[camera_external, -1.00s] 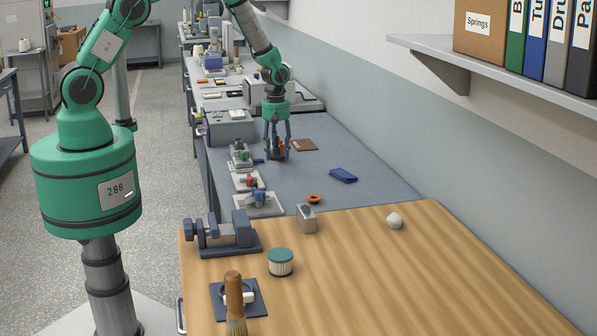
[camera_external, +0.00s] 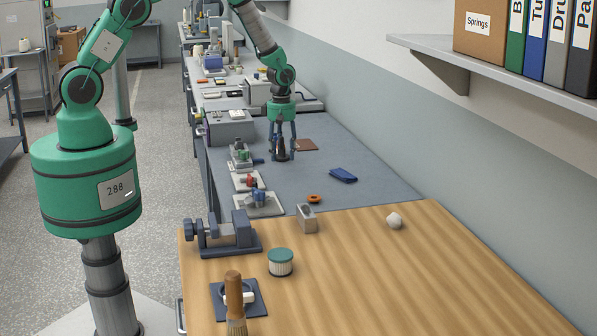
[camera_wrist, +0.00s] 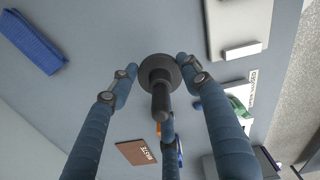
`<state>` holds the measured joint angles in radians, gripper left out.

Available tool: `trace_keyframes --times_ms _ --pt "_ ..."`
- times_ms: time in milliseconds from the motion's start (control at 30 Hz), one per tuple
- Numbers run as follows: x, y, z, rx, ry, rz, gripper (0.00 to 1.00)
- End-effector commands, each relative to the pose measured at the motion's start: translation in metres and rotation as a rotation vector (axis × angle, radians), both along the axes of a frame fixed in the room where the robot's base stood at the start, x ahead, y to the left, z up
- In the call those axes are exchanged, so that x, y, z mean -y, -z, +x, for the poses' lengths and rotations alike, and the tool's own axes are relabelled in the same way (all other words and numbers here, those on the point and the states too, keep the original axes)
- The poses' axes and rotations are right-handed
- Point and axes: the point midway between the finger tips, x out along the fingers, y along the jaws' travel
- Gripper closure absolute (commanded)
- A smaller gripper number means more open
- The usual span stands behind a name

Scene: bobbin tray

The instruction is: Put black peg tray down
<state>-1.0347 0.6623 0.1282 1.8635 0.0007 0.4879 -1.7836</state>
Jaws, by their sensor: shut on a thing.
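The black peg tray (camera_wrist: 152,68) shows in the wrist view as a dark round disc with an upright peg pointing at the camera. My gripper (camera_wrist: 165,85) has blue-grey jointed fingers closed around the tray at its peg and rim. In the external view my gripper (camera_external: 281,152) points straight down over the grey bench, with the dark tray (camera_external: 280,146) between its fingers. The tray looks upright. Whether its base touches the bench is hard to tell.
A blue cloth (camera_external: 343,175) lies on the grey bench (camera_external: 330,205) to the right. A brown mat (camera_external: 306,145) lies behind, marked waste in the wrist view (camera_wrist: 135,152). Small fixtures (camera_external: 242,157) line the left edge.

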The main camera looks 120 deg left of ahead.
Motion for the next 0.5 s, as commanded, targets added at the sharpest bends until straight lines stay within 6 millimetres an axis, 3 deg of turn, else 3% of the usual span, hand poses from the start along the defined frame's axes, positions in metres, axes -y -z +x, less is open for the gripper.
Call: trace_keyframes --times_ms 267,500 --pt "0.025 -0.008 0.076 -0.001 0.092 0.001 0.79" --pt "0.061 -0.017 0.153 -0.001 0.187 0.002 0.79"
